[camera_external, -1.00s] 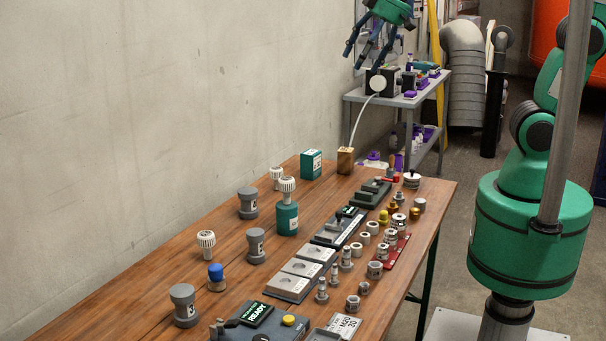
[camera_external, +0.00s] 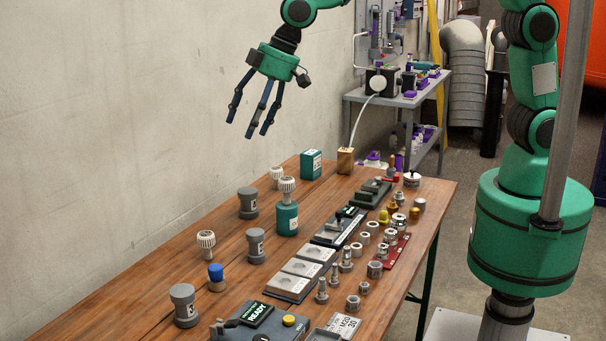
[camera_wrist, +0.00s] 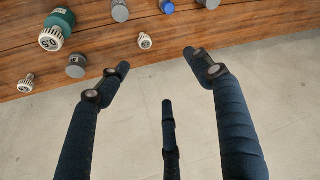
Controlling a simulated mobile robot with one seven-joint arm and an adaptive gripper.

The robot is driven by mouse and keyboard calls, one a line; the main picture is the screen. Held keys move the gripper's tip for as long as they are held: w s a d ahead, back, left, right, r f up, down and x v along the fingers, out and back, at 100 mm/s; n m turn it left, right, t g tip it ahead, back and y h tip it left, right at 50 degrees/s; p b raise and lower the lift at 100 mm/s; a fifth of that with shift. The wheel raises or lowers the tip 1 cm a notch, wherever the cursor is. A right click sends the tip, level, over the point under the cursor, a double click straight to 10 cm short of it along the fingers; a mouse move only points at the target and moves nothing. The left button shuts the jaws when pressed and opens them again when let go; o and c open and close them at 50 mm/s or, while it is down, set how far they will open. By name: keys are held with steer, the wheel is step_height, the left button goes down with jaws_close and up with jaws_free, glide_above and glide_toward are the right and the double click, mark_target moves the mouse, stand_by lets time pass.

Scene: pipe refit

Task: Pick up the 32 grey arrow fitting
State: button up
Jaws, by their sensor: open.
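Three grey spool-shaped fittings stand upright along the wall side of the wooden table: a far one (camera_external: 248,203), a middle one (camera_external: 256,246) and a near one (camera_external: 184,306). They carry small pale labels, too small for me to read, so I cannot tell which is the 32 with the arrow. In the wrist view grey fittings show at the left (camera_wrist: 76,68), top centre (camera_wrist: 120,11) and top right (camera_wrist: 209,3). My gripper (camera_external: 252,122) is open and empty, high above the table with its three fingers pointing down.
White ribbed-top parts (camera_external: 206,242), a blue-topped part (camera_external: 216,275) and a teal bottle (camera_external: 287,218) stand among the grey fittings. Grey trays (camera_external: 292,288) and many small metal fittings crowd the table's right side. The wall runs along the left.

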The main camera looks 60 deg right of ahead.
steer(key=a+f+n, duration=0.2)
steer(key=a+f, duration=0.7)
steer(key=a, duration=0.3)
steer(key=n+g, duration=0.1)
glide_toward(183, 289)
step_height(183, 289, up, 2)
steer(key=d, duration=0.1)
steer(key=shift+s+d+r+y+p, duration=0.2)
steer(key=shift+s+r+y+p, duration=0.1)
steer(key=shift+s, duration=0.1)
steer(key=shift+f, duration=0.2)
steer(key=shift+b+x, duration=0.55)
steer(key=shift+x, duration=3.65)
steer(key=shift+a, duration=0.1)
steer(key=shift+b+x, duration=0.55)
steer(key=shift+x, duration=2)
steer(key=shift+w, duration=0.1)
steer(key=shift+c, duration=0.5)
